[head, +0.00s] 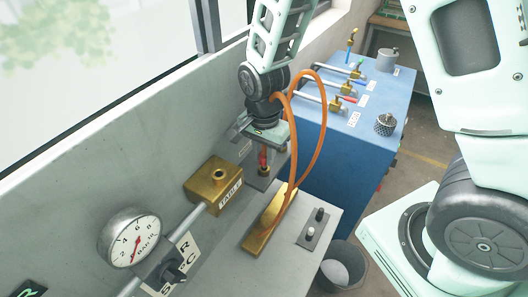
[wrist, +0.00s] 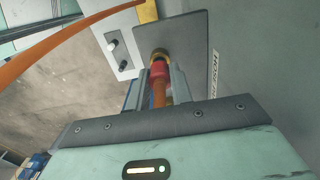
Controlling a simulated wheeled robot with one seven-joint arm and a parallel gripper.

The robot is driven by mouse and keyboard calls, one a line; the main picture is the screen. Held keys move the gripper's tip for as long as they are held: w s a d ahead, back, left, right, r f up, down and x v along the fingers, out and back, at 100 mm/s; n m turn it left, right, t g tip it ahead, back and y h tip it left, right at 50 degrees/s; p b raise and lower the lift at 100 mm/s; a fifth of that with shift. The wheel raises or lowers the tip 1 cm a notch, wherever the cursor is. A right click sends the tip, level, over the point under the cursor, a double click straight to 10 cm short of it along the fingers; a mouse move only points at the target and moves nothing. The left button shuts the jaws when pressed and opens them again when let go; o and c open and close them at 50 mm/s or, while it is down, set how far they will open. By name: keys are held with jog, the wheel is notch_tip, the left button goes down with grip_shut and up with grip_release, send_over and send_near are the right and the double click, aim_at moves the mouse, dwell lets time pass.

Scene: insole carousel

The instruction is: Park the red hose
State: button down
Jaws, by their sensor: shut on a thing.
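My gripper (head: 263,152) is shut on the red-banded end of the orange hose, beside the grey wall. In the wrist view, the red collar (wrist: 158,69) sits between the fingers (wrist: 159,78), with a brass tip (wrist: 160,53) beyond it. The tip points at a grey plate (wrist: 188,35) and overlaps it in the picture; I cannot tell whether they touch. The orange hose (head: 320,125) loops up from a long brass block (head: 264,228) to my gripper. In the head view the plate is partly hidden behind the hose end.
A brass block (head: 212,184) with a label, a pressure gauge (head: 130,238) and a black knob (head: 173,273) are on the left. A blue cabinet (head: 345,150) with several coloured taps stands behind. A button panel (head: 314,228) lies right of the long brass block. A bin (head: 342,268) stands below.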

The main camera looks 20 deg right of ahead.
aim_at(264, 148)
jog(key=shift+f+b, duration=0.55)
jog(key=shift+f, duration=0.4)
jog(key=c, duration=1.2)
grip_release()
jog(key=shift+o, duration=0.2)
jog(key=shift+r, duration=0.1)
notch_tip(264, 148, up, 17)
jog(key=b, duration=0.3)
jog(key=shift+r, duration=0.2)
